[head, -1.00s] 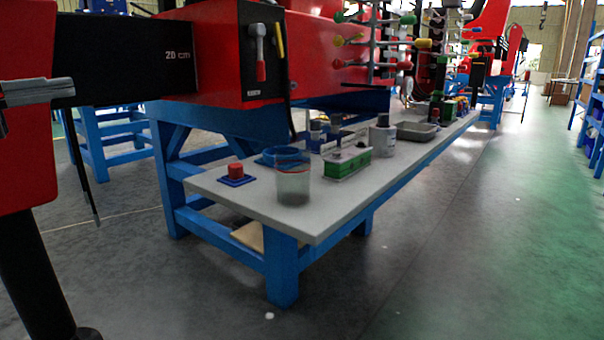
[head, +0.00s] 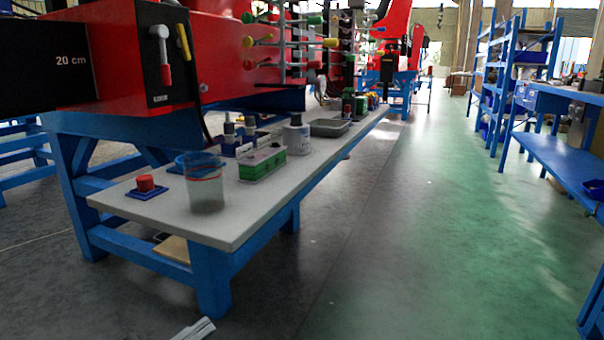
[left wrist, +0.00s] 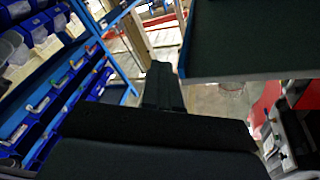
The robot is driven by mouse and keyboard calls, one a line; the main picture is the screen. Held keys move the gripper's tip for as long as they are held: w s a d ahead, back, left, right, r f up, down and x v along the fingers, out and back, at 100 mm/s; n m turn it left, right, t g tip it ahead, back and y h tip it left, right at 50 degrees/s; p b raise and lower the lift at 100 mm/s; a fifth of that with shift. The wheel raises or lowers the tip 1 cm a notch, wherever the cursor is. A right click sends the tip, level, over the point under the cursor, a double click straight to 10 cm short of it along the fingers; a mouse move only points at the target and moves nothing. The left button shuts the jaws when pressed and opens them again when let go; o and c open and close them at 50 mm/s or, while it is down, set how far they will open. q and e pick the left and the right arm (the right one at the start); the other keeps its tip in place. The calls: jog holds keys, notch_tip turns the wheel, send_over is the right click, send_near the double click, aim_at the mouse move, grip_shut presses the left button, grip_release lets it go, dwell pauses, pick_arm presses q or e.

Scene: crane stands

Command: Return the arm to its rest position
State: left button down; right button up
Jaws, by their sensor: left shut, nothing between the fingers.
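My left gripper (head: 195,329) shows only as a grey tip at the bottom edge of the head view, low over the floor in front of the bench's near leg. In the left wrist view its dark fingers (left wrist: 163,90) are together, with nothing between them. The rest of the left arm is out of the head view. My right gripper is in neither view.
A grey-topped blue bench (head: 225,228) holds a clear cup (head: 206,190), a red button (head: 145,184) and a green box (head: 263,163). Blue shelves (head: 505,75) stand at right. Floor between is clear. Blue bins (left wrist: 60,95) show in the left wrist view.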

pick_arm(q)
jog(key=s+d+f+n+y, duration=0.2)
jog(key=s+f+n+y, duration=0.4)
jog(key=s+f+n, duration=0.3)
jog(key=s+a+r+g+y+p, duration=0.1)
jog(key=r+p, duration=0.4)
jog(key=p, duration=0.7)
jog(key=s+a+r+n+g+y+p, duration=0.1)
jog(key=a+r+p, duration=0.3)
jog(key=p, duration=0.9)
jog(key=s+a+r+n+g+y+p, duration=0.1)
jog(key=a+r+g+p, duration=0.1)
jog(key=r+p, duration=0.5)
jog(key=p, duration=0.6)
jog(key=shift+s+a+r+g+y, duration=0.15)
jog(key=shift+a+g+y, duration=0.15)
jog(key=shift+a+y, duration=0.1)
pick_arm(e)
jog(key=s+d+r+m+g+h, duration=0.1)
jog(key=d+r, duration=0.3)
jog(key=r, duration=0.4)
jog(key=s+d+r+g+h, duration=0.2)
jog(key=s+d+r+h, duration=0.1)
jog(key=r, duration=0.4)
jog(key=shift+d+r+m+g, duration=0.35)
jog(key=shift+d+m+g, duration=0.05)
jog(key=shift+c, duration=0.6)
pick_arm(q)
jog(key=shift+d, duration=0.1)
